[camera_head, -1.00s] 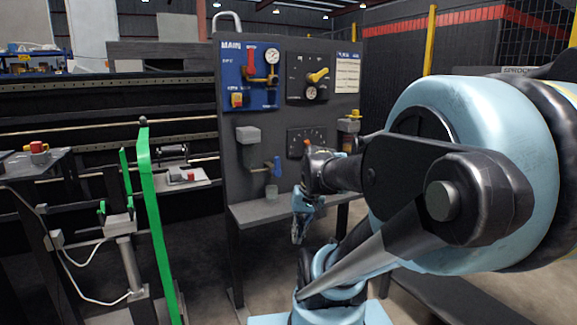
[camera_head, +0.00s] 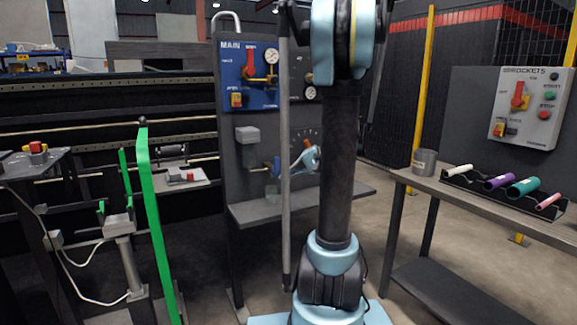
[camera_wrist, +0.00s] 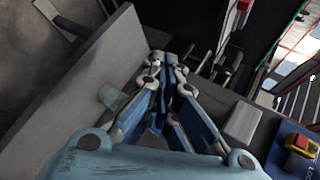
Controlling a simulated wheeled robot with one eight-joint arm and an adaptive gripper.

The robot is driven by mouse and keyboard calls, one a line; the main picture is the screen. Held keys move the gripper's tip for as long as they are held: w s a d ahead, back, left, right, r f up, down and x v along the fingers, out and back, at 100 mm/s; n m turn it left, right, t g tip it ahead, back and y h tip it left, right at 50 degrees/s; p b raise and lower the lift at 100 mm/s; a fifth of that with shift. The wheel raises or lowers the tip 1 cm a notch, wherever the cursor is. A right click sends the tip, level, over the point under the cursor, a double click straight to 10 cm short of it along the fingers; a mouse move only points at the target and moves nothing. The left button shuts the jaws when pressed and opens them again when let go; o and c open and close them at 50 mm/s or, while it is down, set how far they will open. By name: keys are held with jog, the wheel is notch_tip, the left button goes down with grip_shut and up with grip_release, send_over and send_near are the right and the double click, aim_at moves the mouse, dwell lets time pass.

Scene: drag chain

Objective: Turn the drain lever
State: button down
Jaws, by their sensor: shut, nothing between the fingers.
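The blue drain lever (camera_head: 277,165) hangs upright on the dark panel in the head view, above a small translucent cup (camera_head: 271,189) on the shelf. My gripper (camera_head: 296,168) is just right of the lever, partly hidden by my arm. I cannot tell whether it touches the lever. In the wrist view my gripper (camera_wrist: 163,62) has its fingers together with nothing between them, and the cup (camera_wrist: 112,97) shows left of them. The lever cannot be made out there; the fingers may hide it.
A grey box (camera_head: 248,134) juts from the panel left of the lever. The blue MAIN panel (camera_head: 245,62) with gauge and switches is above. The shelf (camera_head: 250,213) runs below. A bench (camera_head: 462,207) with coloured tubes stands at right; a green post (camera_head: 152,190) stands left.

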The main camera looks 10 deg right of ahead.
aim_at(275, 166)
jog(key=w+d+m+t+y, duration=0.1)
jog(key=w+d+t+y, duration=0.35)
jog(key=w+d, duration=0.95)
jog(key=w+a, duration=0.1)
jog(key=a, duration=0.9)
jog(key=shift+w+a+f+y, duration=0.2)
jog(key=shift+w+a+y, duration=0.15)
jog(key=shift+a+y, duration=0.1)
